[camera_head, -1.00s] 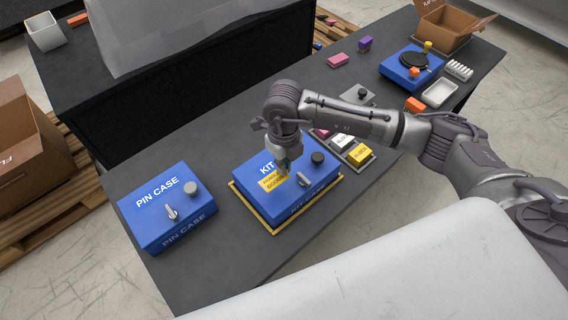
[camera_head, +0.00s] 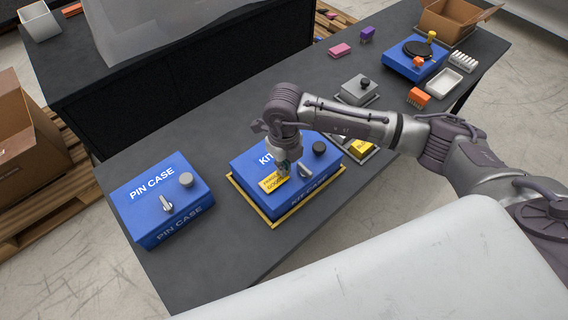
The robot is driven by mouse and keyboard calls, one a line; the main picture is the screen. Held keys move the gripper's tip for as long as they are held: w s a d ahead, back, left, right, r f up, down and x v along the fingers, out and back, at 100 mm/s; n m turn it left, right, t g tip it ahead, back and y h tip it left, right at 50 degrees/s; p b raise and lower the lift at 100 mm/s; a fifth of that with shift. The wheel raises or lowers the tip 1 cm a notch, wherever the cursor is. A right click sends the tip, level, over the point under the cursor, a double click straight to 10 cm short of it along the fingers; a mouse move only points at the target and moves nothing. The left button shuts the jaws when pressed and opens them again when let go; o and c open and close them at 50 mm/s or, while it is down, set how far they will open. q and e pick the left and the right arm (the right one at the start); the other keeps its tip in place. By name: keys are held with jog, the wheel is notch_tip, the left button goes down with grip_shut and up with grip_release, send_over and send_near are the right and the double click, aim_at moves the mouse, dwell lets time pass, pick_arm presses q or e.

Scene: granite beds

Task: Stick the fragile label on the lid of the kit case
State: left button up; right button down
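The kit case (camera_head: 239,178) is a blue box with a dark round knob and a grey latch on its lid, on a yellow-edged base. The yellow fragile label (camera_head: 271,182) shows over the left front of the lid. My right gripper (camera_head: 284,171) points down above the lid, its fingertips at the label's upper right edge, and it appears shut on the label. Whether the label touches the lid is unclear. The hand hides part of the lid's "KIT" lettering. My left gripper is not in view.
A blue pin case (camera_head: 150,205) stands to the left on the dark table (camera_head: 205,268). Behind my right arm are a grey fixture (camera_head: 357,90) and a partly hidden tray with a yellow label. A blue device (camera_head: 412,63), white tray (camera_head: 444,84) and open carton (camera_head: 452,20) stand farther right.

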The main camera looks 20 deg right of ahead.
jog(key=shift+s+f+b, duration=0.1)
jog(key=shift+f+b, duration=0.25)
jog(key=shift+f, duration=0.1)
dwell(1.3)
jog(key=c, duration=1.2)
grip_release()
jog(key=shift+c, duration=0.2)
jog(key=shift+r, duration=0.1)
